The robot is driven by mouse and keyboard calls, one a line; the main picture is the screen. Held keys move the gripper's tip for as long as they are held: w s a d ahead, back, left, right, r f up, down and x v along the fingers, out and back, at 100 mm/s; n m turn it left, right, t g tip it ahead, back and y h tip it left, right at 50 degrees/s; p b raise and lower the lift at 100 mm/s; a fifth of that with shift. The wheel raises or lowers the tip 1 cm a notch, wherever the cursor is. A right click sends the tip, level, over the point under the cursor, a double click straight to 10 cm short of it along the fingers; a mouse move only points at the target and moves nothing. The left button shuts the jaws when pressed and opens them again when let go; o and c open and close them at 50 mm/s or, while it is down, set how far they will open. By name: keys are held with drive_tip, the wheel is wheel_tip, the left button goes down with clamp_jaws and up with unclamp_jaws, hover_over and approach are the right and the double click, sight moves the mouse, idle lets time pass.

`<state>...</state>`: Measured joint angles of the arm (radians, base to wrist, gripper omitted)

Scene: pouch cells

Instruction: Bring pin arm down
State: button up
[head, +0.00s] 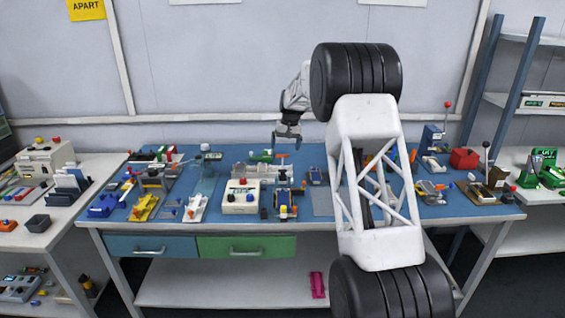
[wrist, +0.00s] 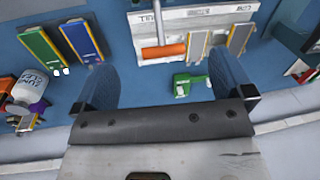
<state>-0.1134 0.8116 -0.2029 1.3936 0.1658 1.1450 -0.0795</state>
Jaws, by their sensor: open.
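A thin grey arm with an orange crosswise grip (wrist: 164,50) lies over a white labelled fixture (wrist: 200,15) in the wrist view; it looks like the pin arm. In the head view an orange piece (head: 281,156) shows just below my gripper (head: 287,143), probably the same grip. My gripper is open and empty, pointing down above the bench. In the wrist view its two blue-grey fingers (wrist: 163,72) stand left and right of the orange grip, apart from it. The height between fingers and grip is hard to tell.
A green bracket (wrist: 193,83) sits close to the right finger. Green and blue slabs (wrist: 62,45) lie left, with a labelled white jar (wrist: 30,92). The blue bench (head: 225,165) is crowded; a white box with buttons (head: 241,197) stands in front of the gripper area.

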drive_tip(key=shift+w+a+f, duration=0.1)
drive_tip(key=shift+w+f, duration=0.05)
drive_tip(key=shift+f, duration=0.05)
drive_tip(key=shift+f, duration=0.15)
drive_tip(key=shift+a+f, duration=0.2)
drive_tip(key=shift+f, duration=1.05)
drive_tip(key=shift+a+f, duration=0.15)
drive_tip(key=shift+f, duration=1.05)
drive_tip(key=shift+a+f, duration=0.2)
drive_tip(key=shift+f, duration=1.05)
drive_tip(key=shift+c, duration=0.5)
drive_tip(key=c, duration=1.2)
